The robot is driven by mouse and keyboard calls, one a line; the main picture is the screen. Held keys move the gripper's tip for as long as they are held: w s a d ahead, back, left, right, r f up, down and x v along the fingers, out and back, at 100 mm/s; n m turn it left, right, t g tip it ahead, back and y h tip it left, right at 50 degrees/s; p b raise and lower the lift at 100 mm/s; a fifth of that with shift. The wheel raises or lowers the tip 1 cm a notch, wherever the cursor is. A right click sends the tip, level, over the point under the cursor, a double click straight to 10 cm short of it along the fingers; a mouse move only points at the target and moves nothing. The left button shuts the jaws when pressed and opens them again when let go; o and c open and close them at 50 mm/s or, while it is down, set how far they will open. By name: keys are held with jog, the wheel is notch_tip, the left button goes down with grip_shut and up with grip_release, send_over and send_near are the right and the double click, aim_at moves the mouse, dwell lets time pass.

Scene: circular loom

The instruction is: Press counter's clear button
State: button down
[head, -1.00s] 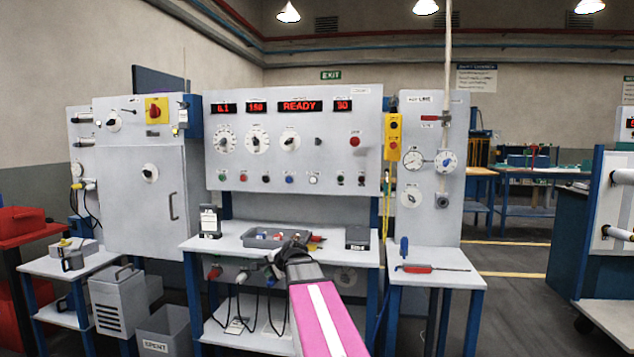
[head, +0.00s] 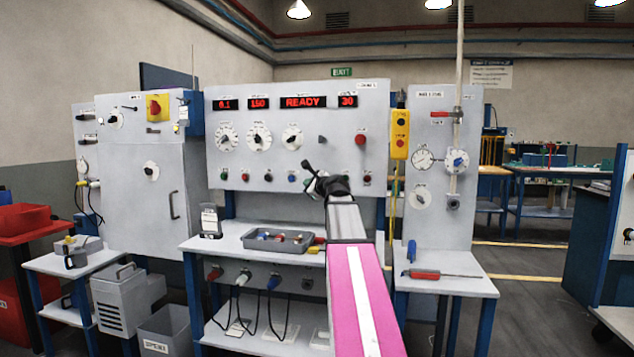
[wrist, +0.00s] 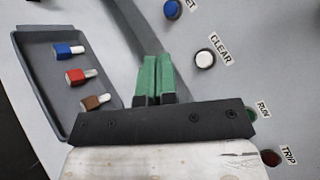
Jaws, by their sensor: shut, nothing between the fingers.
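The clear button is a white round push button (wrist: 205,59) beside a CLEAR label in the wrist view. My gripper (wrist: 154,60) has two green fingers pressed together, empty. In that picture its tips lie left of the white button, apart from it. In the head view my gripper (head: 308,172) is in front of the lower button row of the panel (head: 218,118), near the blue button (head: 292,178). There the white button is hidden behind my gripper. The depth gap between fingertips and panel cannot be told.
A blue button (wrist: 173,9), a green RUN button (wrist: 251,114) and a red TRIP button (wrist: 270,157) flank the white one. A grey tray (wrist: 22,80) holds blue, red and brown plugs. A yellow pendant (head: 400,134) hangs at the panel's right.

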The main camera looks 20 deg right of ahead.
jog(key=shift+w, duration=0.1)
jog(key=w+d, duration=0.4)
jog(key=w, duration=0.3)
jog(key=shift+d, duration=0.4)
jog(key=shift+w+d, duration=0.1)
jog(key=shift+w, duration=0.05)
dwell(1.9)
jog(key=shift+w+d, duration=0.15)
jog(key=shift+w, duration=0.1)
jog(key=shift+w+d, duration=0.25)
jog(key=shift+w, duration=0.15)
dwell(0.9)
jog(key=shift+s+a, duration=0.1)
jog(key=shift+s, duration=0.05)
dwell(0.3)
jog(key=shift+s+a, duration=0.4)
jog(key=shift+s, duration=0.2)
